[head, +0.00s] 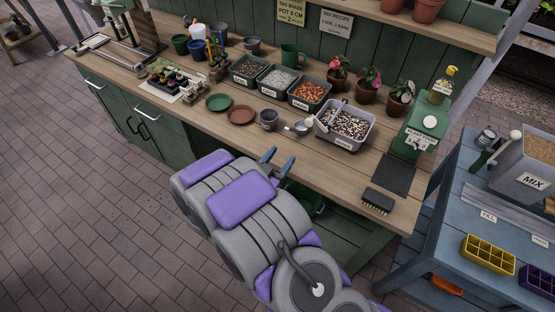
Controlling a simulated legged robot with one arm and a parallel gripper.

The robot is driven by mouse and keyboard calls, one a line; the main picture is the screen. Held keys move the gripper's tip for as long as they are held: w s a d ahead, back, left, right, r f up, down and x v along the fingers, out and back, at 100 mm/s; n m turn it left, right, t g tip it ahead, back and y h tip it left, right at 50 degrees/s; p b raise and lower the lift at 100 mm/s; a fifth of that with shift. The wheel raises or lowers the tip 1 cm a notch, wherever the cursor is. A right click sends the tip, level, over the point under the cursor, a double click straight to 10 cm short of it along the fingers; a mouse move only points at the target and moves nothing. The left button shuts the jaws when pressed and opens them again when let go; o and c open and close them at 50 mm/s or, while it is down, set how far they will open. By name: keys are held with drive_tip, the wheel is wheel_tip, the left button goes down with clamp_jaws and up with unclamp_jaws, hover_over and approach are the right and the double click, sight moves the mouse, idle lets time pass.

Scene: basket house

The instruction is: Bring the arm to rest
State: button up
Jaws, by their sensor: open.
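My arm reaches up from the bottom of the head view, grey with purple pads. My gripper (278,159) is at its far end, in front of the wooden potting bench (330,168). Its two blue-grey fingers stand apart, and nothing shows between them. The fingers appear over or just short of the bench's front edge; the exact height cannot be told. My arm's bulk hides part of the green bench front and the floor.
Near the gripper on the bench are a small dark pot (268,120), a metal scoop (299,128) and a grey bin of mix (346,127). A brush (377,201) lies at the front right. A blue table (462,205) stands at right. Brick floor (90,215) at left is clear.

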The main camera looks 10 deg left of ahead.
drive_tip(key=shift+s+a, duration=0.15)
drive_tip(key=shift+s, duration=0.35)
idle(0.8)
drive_tip(key=w+a+r+g+y, duration=0.3)
drive_tip(key=w+g+y, duration=0.2)
drive_tip(key=g+y, duration=0.1)
drive_tip(key=s+d+r+n+g+y, duration=0.3)
drive_tip(key=s+d+r+g+y, duration=0.1)
drive_tip(key=s+r, duration=0.3)
drive_tip(key=s+d+r+n+g+h, duration=0.1)
drive_tip(key=s+d+r+g+h, duration=0.1)
drive_tip(key=s+d, duration=1)
drive_tip(key=s+d+r+g+h, duration=0.1)
drive_tip(key=s+d+r+g, duration=0.3)
drive_tip(key=s+d, duration=0.8)
drive_tip(key=s+g, duration=0.2)
drive_tip(key=s, duration=0.4)
drive_tip(key=shift+s+d+r+n+g+h, duration=0.2)
drive_tip(key=shift+d+n+g+h, duration=0.05)
drive_tip(key=shift+n+g+h, duration=0.15)
